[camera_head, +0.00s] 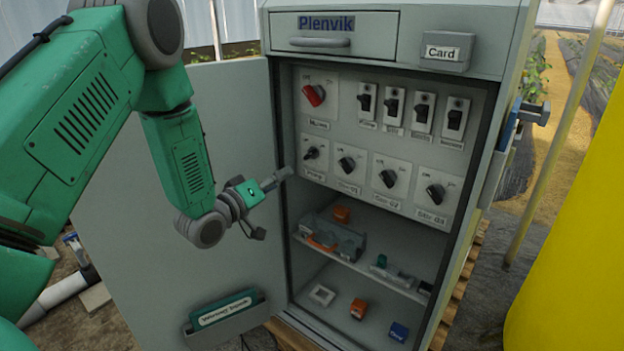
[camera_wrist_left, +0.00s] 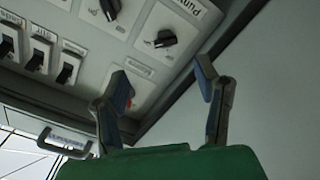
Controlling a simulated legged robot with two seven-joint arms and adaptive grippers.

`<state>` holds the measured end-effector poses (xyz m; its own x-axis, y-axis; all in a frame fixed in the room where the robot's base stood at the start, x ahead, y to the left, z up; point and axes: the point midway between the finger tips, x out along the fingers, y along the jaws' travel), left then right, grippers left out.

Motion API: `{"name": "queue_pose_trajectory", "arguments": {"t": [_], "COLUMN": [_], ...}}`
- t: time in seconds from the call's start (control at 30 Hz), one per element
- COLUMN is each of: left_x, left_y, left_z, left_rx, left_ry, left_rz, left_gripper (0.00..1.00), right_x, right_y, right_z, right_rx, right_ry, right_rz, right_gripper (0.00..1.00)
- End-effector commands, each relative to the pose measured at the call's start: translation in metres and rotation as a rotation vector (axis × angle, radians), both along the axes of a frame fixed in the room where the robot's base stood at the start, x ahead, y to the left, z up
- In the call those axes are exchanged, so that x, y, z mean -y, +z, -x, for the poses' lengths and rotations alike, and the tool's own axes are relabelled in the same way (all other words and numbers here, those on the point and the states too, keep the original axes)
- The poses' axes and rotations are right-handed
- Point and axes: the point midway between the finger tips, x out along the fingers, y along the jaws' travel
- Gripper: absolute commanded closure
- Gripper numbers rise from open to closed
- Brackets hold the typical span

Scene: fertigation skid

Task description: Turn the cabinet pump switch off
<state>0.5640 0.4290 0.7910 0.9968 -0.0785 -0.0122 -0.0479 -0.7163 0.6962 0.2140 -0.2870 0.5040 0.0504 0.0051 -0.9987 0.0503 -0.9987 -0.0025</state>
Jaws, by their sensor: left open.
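The cabinet pump switch (camera_head: 311,153) is a small black rotary knob on a white plate, leftmost in the lower row of the panel. In the left wrist view the picture is turned over, and the knob (camera_wrist_left: 165,39) shows beside its "Pump" label, beyond the fingertips. Its exact setting is hard to read. My left gripper (camera_head: 272,204) is open and empty, in front of the cabinet opening, left of and below the switch. In the left wrist view its two fingers (camera_wrist_left: 162,75) stand apart with nothing between them. My right gripper is not in view.
A red main switch (camera_head: 314,95) sits just above. Black rocker switches (camera_head: 394,104) and more rotary knobs (camera_head: 389,177) lie to the right. The open cabinet door (camera_head: 235,130) stands at left, with a binder pocket (camera_head: 228,318). Shelves below hold small parts.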

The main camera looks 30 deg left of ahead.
Motion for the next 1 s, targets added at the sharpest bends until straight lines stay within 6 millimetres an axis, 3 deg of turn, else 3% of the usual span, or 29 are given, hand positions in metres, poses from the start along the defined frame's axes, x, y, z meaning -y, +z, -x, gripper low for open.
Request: {"name": "queue_pose_trajectory", "arguments": {"t": [0.17,0.7,1.0], "left_x": [-0.004,0.01,0.009], "left_y": [0.003,0.004,0.005], "left_z": [-0.017,-0.12,-0.137], "left_rx": [0.018,0.015,0.014], "left_ry": [-0.002,-0.001,0.001], "left_rz": [0.009,0.002,0.006], "left_gripper": [0.43,0.43,0.43], "right_x": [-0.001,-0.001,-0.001], "right_y": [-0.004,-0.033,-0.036], "right_z": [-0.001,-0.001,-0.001], "right_rx": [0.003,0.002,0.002], "right_ry": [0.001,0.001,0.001], "right_rz": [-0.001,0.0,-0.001], "right_gripper": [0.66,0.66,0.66]}}
